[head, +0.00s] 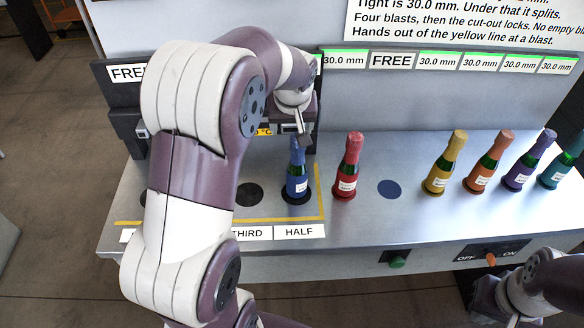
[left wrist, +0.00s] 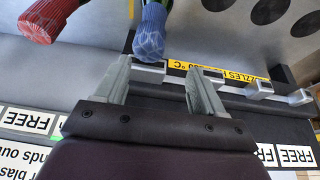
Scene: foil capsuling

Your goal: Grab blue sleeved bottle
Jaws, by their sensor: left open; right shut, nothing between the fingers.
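The blue sleeved bottle (head: 297,178) stands upright on a dark disc at the HALF label, inside the yellow line. My left gripper (head: 303,132) is above its top in the head view, partly hidden by my own arm. In the left wrist view my left gripper (left wrist: 162,70) is open and empty. The blue sleeve top (left wrist: 150,38) shows just beyond the fingertips, closer to the left finger in the picture; whether they touch I cannot tell. My right gripper (head: 486,292) is at the lower right, away from the bottles, shut and empty.
A red bottle (head: 347,167) stands close right of the blue one; its top (left wrist: 45,18) shows in the left wrist view. Gold (head: 444,165), orange (head: 488,165), purple (head: 529,163) and teal (head: 567,160) bottles stand further right. A nozzle bar (left wrist: 245,85) lies behind the fingers. An empty blue spot (head: 389,189) is clear.

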